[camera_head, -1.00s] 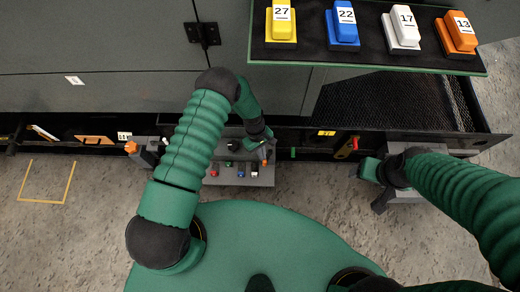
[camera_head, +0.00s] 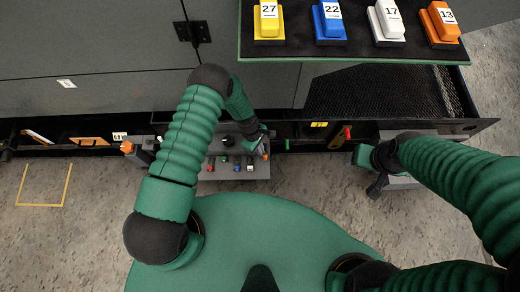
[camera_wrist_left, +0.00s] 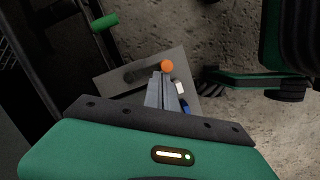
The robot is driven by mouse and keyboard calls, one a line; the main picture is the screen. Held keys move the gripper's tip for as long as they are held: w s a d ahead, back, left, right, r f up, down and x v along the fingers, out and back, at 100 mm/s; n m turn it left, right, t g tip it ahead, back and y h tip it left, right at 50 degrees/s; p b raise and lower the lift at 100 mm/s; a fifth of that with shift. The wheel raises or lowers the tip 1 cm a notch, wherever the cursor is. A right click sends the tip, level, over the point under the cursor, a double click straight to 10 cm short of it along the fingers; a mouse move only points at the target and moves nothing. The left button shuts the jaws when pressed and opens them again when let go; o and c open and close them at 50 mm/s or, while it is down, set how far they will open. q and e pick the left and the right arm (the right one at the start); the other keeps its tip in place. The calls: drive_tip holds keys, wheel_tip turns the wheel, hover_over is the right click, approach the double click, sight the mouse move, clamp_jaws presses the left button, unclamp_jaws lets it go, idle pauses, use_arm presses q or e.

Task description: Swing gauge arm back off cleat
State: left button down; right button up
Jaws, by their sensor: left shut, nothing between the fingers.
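My left gripper (camera_head: 262,147) is over the small grey bench at the cabinet's foot. In the left wrist view its fingers (camera_wrist_left: 164,86) are together and hold nothing. An orange knob (camera_wrist_left: 167,66) shows just past the fingertips; I cannot tell whether they touch it. A grey plate (camera_wrist_left: 128,76) with a dark slot lies under and beside the fingers. I cannot tell for certain which part is the gauge arm or the cleat. My right gripper (camera_head: 377,185) is by another grey block at the right, its fingers too dark to read.
Yellow, blue, white and orange numbered blocks (camera_head: 330,20) stand on a shelf (camera_head: 352,44) above. The grey bench (camera_head: 255,170) carries several small coloured knobs. A red-handled part (camera_head: 347,132) and a green handle (camera_wrist_left: 104,22) are nearby. Open floor (camera_head: 310,185) lies in front.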

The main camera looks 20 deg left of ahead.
use_arm(q)
drive_tip(key=shift+r, duration=0.1)
drive_tip(key=p+v, duration=0.7)
drive_tip(key=v, duration=0.2)
drive_tip(key=shift+r, duration=0.35)
drive_tip(key=shift+w+a, duration=0.15)
